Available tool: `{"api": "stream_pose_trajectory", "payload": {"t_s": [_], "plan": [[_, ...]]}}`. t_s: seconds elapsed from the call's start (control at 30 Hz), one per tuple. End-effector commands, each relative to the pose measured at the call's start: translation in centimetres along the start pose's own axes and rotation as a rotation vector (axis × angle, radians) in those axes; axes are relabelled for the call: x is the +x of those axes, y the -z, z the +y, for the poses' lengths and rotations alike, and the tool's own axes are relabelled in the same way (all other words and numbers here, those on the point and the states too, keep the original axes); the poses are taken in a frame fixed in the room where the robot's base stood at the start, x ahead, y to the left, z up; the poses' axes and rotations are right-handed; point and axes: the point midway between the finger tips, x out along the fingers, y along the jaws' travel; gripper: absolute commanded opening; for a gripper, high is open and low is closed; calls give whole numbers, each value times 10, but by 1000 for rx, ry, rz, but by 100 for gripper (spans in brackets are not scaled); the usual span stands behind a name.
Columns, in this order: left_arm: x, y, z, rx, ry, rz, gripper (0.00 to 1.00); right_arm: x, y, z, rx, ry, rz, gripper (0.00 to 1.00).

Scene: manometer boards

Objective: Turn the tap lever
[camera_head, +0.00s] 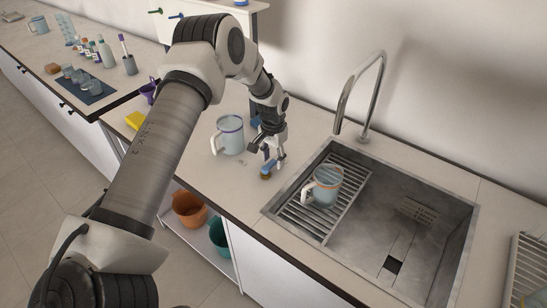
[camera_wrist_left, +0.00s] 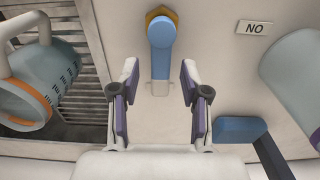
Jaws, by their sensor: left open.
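A blue tap lever with a brass-coloured base (camera_wrist_left: 161,32) lies ahead of my left gripper in the left wrist view, its narrow arm pointing back between the fingers. In the head view the lever (camera_head: 269,167) is by the counter's sink side, partly hidden by the gripper. My left gripper (camera_wrist_left: 159,85) is open, one finger on each side of the lever's arm with gaps visible; contact is not seen. It also shows in the head view (camera_head: 271,152), low over the counter. My right gripper is not in view.
A second blue handle (camera_wrist_left: 240,130) is right of the fingers in the left wrist view. A "NO" label (camera_wrist_left: 254,28) lies nearby. A pale jug (camera_head: 230,136) stands left of the gripper.

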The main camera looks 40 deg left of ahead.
Motion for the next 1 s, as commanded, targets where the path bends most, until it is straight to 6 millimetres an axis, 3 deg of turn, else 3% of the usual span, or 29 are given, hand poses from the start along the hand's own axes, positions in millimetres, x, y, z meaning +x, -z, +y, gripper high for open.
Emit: {"api": "stream_pose_trajectory", "payload": {"t_s": [0.17,0.4,0.57,0.7,1.0], "plan": [[-20,1,0,-1,-1,4,46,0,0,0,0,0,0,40],[-80,2,0,0,0,5,46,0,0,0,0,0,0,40],[-110,1,0,1,0,3,46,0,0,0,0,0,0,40],[-120,1,0,1,0,0,46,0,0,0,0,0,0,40],[-120,1,0,1,0,0,46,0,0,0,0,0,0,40]]}}
